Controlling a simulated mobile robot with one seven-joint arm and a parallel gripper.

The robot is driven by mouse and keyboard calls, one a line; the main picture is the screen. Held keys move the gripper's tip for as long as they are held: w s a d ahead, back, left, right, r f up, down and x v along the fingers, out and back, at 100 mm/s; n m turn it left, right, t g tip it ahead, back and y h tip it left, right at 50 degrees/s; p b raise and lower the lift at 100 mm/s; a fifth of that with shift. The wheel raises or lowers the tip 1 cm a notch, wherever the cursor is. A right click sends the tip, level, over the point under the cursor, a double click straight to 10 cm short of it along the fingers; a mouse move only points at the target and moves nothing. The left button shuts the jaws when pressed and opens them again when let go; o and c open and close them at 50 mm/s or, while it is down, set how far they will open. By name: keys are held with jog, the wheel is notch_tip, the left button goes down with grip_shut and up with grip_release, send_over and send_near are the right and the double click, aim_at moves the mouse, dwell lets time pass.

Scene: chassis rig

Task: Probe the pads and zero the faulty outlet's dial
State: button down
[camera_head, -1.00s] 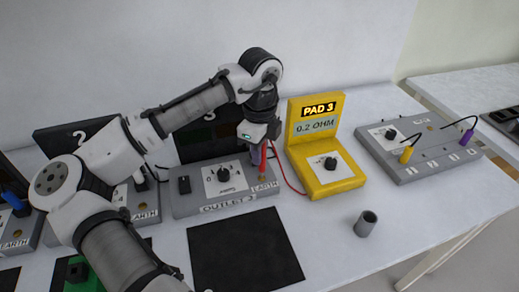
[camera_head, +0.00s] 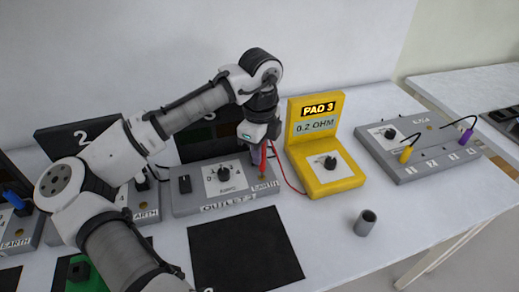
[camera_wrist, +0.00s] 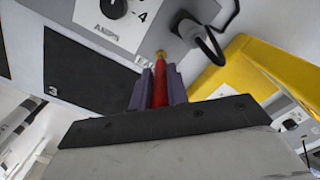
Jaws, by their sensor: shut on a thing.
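My gripper (camera_wrist: 159,90) is shut on the red probe (camera_wrist: 160,86), whose tip is at the brass earth pad in the wrist view; I cannot tell if they touch. The probe (camera_head: 263,158) also shows in the head view above the right end of the third outlet box (camera_head: 190,204), with its red lead running to the yellow meter (camera_head: 339,187). The meter reads "PAD 3" and "0.2 OHM". The outlet's dial (camera_head: 223,174) has a black knob on a white numbered plate, partly cut off in the wrist view (camera_wrist: 113,8).
A black mat (camera_head: 245,250) lies in front of the third outlet. A grey cup (camera_head: 365,223) stands on the table at right. A grey box with yellow and purple plugs (camera_head: 400,170) is at back right. Other outlet boxes stand at left, partly hidden by my arm.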

notch_tip(320, 180, up, 7)
jog(key=p, duration=0.6)
jog(key=shift+p, duration=0.35)
dwell(2.1)
